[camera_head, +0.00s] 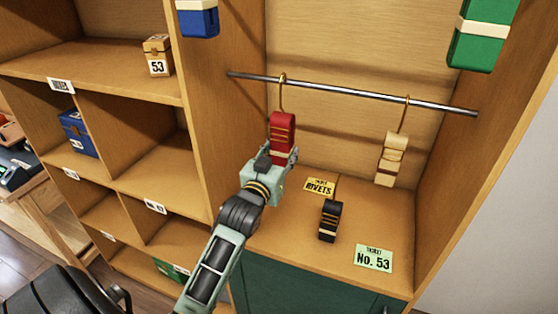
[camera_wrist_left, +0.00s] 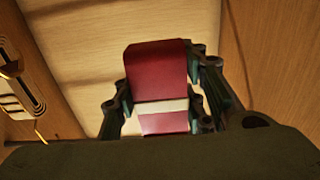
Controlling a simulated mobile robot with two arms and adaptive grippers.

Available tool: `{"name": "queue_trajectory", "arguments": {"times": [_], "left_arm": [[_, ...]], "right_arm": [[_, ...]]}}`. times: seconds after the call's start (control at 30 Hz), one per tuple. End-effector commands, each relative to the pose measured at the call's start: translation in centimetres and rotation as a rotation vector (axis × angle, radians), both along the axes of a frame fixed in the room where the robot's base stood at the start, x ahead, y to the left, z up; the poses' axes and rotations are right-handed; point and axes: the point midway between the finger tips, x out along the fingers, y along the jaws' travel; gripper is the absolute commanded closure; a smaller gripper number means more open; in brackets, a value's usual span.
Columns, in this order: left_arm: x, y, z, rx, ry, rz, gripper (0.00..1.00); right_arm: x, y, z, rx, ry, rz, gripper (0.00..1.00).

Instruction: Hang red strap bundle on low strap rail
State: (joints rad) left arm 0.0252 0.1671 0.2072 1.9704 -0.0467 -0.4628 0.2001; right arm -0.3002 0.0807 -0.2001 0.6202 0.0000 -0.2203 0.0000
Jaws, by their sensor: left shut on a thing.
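The red strap bundle (camera_head: 282,130) hangs upright below the low strap rail (camera_head: 340,90), near its left end. Its brass hook (camera_head: 282,90) reaches up to the rail and appears to be over it; whether the rail bears its weight I cannot tell. My left gripper (camera_head: 278,156) is shut on the lower part of the bundle. In the left wrist view the red bundle (camera_wrist_left: 156,72), with a white band, sits between the two fingers (camera_wrist_left: 158,105). My right gripper is in neither view.
A cream strap bundle (camera_head: 390,160) hangs by a hook farther right on the rail. Shelf cubbies (camera_head: 130,140) stand left.

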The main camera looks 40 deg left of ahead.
Motion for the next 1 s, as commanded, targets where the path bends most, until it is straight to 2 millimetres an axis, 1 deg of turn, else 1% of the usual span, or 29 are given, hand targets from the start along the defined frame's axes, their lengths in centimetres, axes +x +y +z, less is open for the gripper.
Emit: {"name": "queue_trajectory", "arguments": {"times": [0.03, 0.9, 1.0], "left_arm": [[0.5, 0.1, 0.0, 0.001, -0.003, 0.0, 0.94], [7.2, 1.8, 0.0, 0.002, -0.003, 0.001, 0.94], [7.1, 1.7, -1.1, 0.0, 0.0, 0.001, 0.94]], "right_arm": [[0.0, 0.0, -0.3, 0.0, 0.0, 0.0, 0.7], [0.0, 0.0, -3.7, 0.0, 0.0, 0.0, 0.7], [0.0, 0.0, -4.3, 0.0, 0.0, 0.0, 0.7]]}}
